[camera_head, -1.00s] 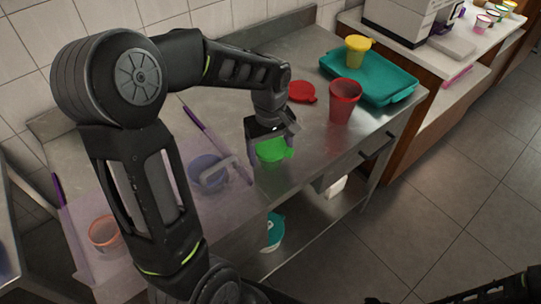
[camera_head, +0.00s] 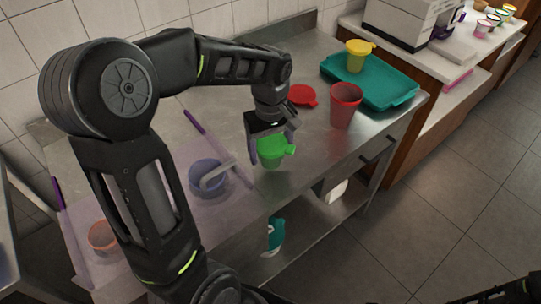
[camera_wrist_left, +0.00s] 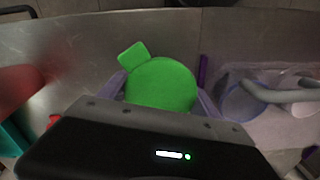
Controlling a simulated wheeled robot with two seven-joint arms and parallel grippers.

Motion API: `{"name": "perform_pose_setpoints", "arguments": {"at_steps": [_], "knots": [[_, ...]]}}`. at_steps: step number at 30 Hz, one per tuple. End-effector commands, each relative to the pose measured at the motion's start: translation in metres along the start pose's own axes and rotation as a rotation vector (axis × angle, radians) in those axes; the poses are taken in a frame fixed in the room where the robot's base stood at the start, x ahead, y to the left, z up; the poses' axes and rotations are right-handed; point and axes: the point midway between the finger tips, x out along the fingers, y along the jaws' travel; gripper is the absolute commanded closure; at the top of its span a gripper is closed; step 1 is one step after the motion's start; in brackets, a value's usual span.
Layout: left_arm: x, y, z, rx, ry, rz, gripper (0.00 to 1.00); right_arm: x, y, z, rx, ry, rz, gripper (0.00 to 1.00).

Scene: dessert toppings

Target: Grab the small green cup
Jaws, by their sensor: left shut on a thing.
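The small green cup (camera_head: 271,157) has a bright green lid with a tab pointing right in the head view. My left gripper (camera_head: 270,152) is shut on it, with one finger on each side. In the left wrist view the round green lid (camera_wrist_left: 160,85) sits between the two fingers (camera_wrist_left: 160,90), its tab pointing up and left. The cup looks upright and near the table's front edge; a gap under it is hard to tell. A small part of my right arm shows at the bottom right, and its gripper cannot be made out.
A red cup (camera_head: 344,105) stands to the right, with a red lid (camera_head: 302,95) behind it. A yellow cup (camera_head: 356,58) stands on a teal tray (camera_head: 395,97).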

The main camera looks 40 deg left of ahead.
Motion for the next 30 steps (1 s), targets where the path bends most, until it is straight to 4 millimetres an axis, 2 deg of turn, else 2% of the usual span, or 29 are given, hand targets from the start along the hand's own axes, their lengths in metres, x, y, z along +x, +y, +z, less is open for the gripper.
{"name": "perform_pose_setpoints", "arguments": {"at_steps": [6,12,30], "knots": [[-0.044,0.001,-0.001,-0.001,0.004,0.005,0.66,0.005,0.001,-0.001,-0.001,0.001,-0.002,1.00],[-0.069,0.000,0.000,-0.001,0.001,0.001,0.66,0.006,0.002,-0.001,-0.002,0.002,-0.002,1.00],[-0.073,0.000,0.000,-0.001,0.000,0.000,0.66,0.006,0.002,-0.001,-0.002,0.002,-0.002,1.00]]}}
